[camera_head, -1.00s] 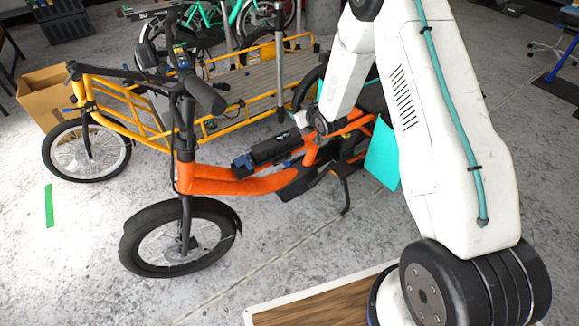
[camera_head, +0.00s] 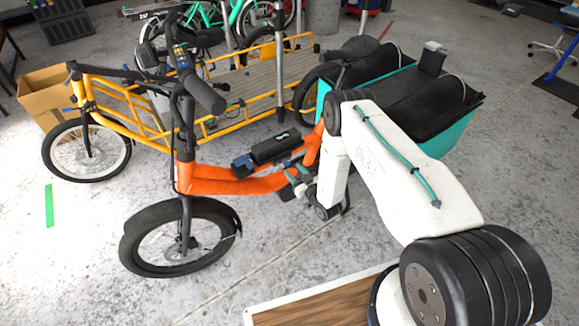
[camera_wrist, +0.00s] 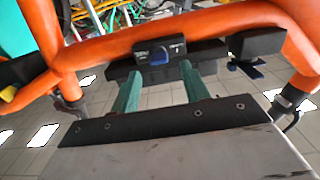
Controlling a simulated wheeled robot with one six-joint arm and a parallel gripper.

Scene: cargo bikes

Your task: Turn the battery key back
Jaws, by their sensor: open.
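The orange cargo bike (camera_head: 235,184) stands upright in the middle of the head view. A black battery-like block (camera_head: 275,148) sits above its lower tube. In the head view my gripper (camera_head: 293,178) is beside the orange frame.
A yellow cargo bike (camera_head: 215,115) stands behind the orange one, with a cardboard box (camera_head: 40,88) to its left. Teal and black cargo bags (camera_head: 440,142) hang at the orange bike's rear. A wooden board (camera_head: 310,300) lies in front; the left floor is open.

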